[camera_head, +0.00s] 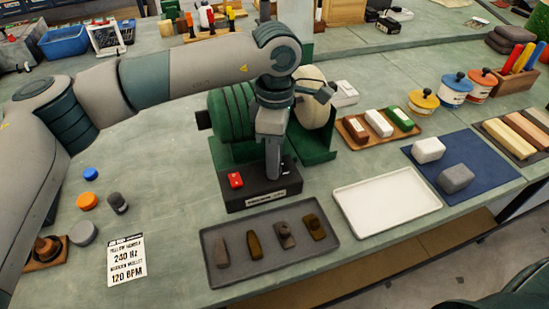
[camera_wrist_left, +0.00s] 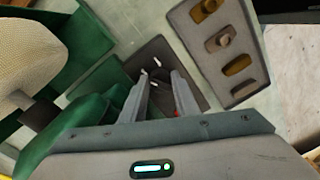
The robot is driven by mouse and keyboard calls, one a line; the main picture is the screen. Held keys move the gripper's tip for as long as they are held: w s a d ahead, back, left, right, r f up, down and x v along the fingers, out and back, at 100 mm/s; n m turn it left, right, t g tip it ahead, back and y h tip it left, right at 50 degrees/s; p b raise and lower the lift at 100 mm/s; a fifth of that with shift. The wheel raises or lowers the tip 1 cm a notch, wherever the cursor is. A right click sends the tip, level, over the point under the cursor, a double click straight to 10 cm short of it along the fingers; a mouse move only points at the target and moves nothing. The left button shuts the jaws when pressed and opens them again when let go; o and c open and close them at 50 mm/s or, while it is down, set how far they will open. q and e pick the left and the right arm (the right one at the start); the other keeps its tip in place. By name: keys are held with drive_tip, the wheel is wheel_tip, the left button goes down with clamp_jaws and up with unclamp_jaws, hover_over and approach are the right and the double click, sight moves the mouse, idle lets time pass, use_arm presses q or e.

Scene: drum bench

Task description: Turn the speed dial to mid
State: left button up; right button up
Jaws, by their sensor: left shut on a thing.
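The black control box (camera_head: 258,196) stands at the front of the green drum machine, with a red switch (camera_head: 235,180) on its left and a label on its front. My left gripper (camera_head: 273,177) points straight down onto the right part of its top. The speed dial is hidden by the fingers in the head view. In the left wrist view, my left gripper (camera_wrist_left: 161,82) has its fingers around a dark thing on the box (camera_wrist_left: 188,84), where the dial sits. White marks (camera_wrist_left: 155,74) show beyond the fingertips. The dial's pointer cannot be read. My right gripper is not in view.
The green machine (camera_head: 232,115) with its pale drum (camera_head: 312,95) stands close behind the gripper. A grey tray (camera_head: 268,262) with several brown pieces lies in front. A white tray (camera_head: 385,203) is to the right. A printed card (camera_head: 126,262) lies at the left.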

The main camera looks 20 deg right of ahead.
use_arm(q)
drive_tip(key=shift+r, duration=0.15)
drive_tip(key=o, duration=1.1)
drive_tip(key=shift+c, duration=0.2)
drive_tip(key=shift+w+r, duration=0.1)
drive_tip(key=shift+r, duration=0.3)
drive_tip(key=r, duration=0.3)
drive_tip(key=r+b, duration=0.1)
drive_tip(key=r, duration=0.2)
drive_tip(key=shift+w+d+r, duration=0.15)
drive_tip(key=shift+w+r, duration=0.05)
drive_tip(key=shift+r, duration=0.1)
wheel_tip(320, 180, up, 10)
drive_tip(key=b, duration=0.1)
drive_tip(key=shift+w, duration=0.15)
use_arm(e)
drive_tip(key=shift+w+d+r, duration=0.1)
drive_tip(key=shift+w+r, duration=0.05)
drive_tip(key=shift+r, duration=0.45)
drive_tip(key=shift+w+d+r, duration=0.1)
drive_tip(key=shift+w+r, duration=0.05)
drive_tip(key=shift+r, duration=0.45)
use_arm(q)
drive_tip(key=shift+d+f, duration=0.1)
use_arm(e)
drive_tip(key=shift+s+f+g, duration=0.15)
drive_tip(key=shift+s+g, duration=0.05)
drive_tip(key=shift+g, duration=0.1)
